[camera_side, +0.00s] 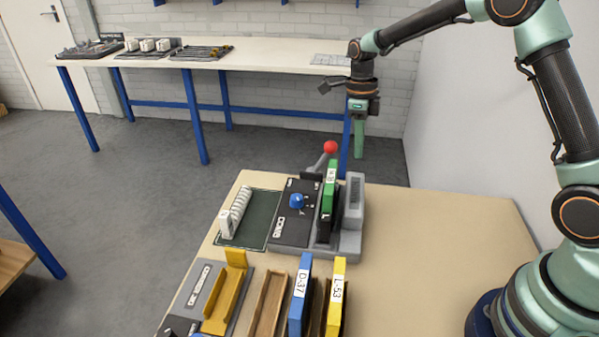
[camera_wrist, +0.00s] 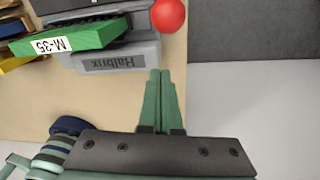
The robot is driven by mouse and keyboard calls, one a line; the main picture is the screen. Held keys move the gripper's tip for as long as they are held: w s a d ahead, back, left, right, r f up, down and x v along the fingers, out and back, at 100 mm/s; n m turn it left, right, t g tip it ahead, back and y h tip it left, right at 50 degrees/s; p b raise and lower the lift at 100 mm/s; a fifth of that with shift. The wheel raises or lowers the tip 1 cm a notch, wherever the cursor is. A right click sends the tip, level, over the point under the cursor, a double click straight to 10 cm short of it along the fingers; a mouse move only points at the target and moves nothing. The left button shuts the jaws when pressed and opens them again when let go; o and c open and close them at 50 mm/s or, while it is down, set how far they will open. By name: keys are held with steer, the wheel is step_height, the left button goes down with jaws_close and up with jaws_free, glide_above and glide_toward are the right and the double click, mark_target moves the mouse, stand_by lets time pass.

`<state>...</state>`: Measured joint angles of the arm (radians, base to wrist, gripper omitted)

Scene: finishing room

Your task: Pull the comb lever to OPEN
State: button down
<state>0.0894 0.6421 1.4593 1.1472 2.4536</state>
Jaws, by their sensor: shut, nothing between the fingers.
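The comb lever ends in a red ball knob (camera_side: 330,147) on a grey arm that rises, tilted, at the back of a grey binding machine (camera_side: 354,205). The red knob also shows at the top edge of the wrist view (camera_wrist: 168,16). A green book (camera_side: 329,190) labelled M-35 stands in the machine. Any OPEN marking is not readable.
A dark panel with a blue knob (camera_side: 296,201) and a green mat (camera_side: 259,222) with a white comb lie left of the machine. A blue book (camera_side: 299,293), a yellow book (camera_side: 336,296) and a yellow holder (camera_side: 224,298) stand in front. The tabletop right of the machine is clear.

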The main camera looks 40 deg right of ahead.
mark_target(332, 143)
steer(key=w+a, duration=0.2)
steer(key=w, duration=0.1)
steer(key=shift+f, duration=0.1)
steer(key=shift+w+a+r, duration=0.3)
steer(key=shift+w+a, duration=0.1)
stand_by(0.6)
steer(key=shift+w+a+r, duration=0.35)
steer(key=shift+w+a, duration=0.25)
steer(key=shift+w, duration=0.05)
steer(key=w+a, duration=0.5)
steer(key=shift+r, duration=0.25)
steer(key=shift+w+a, duration=0.1)
steer(key=shift+a, duration=0.15)
steer(key=shift+d, duration=0.1)
stand_by(0.4)
